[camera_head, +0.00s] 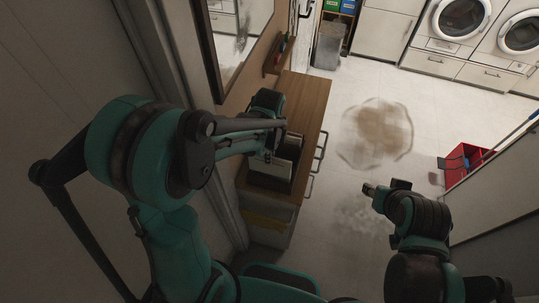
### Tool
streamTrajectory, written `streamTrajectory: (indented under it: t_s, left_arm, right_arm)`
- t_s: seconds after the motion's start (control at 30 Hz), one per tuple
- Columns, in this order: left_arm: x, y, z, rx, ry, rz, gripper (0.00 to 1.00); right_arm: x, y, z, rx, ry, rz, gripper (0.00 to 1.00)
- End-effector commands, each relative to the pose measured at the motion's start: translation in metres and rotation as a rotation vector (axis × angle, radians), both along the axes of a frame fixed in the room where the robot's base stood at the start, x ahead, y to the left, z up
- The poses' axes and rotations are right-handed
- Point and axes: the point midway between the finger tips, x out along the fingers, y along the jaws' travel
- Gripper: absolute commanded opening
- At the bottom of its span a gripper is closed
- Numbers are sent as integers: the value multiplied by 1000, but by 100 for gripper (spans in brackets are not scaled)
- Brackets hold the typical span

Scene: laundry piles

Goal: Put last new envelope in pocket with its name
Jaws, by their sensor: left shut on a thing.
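My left gripper (278,142) is over a dark organizer (268,180) with pale upright dividers or papers, at the near end of the wooden cabinet top. It is shut on a thin thing, which I take to be the envelope. The arm and the organizer hide most of it, and I cannot tell whether it is inside a pocket. No name or label is readable at this size. My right gripper (375,190) is low over the floor at the right, away from the cabinet. I cannot make out its jaws clearly.
The wooden cabinet top (309,100) is bare beyond the organizer, with handles on its right side. A framed mirror (240,35) and a small shelf (284,53) are on the wall above.

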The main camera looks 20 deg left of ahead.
Motion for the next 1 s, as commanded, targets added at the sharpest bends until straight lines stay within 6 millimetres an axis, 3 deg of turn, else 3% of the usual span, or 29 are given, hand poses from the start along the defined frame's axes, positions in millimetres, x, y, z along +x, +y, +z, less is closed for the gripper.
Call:
streamTrajectory:
  t_s: [0.6,1.0]
  left_arm:
    - [0,0,-55,0,0,0,0]
    - [0,0,-64,0,0,0,0]
  right_arm:
    - [0,0,-51,0,0,0,40]
    - [0,0,-59,0,0,0,40]
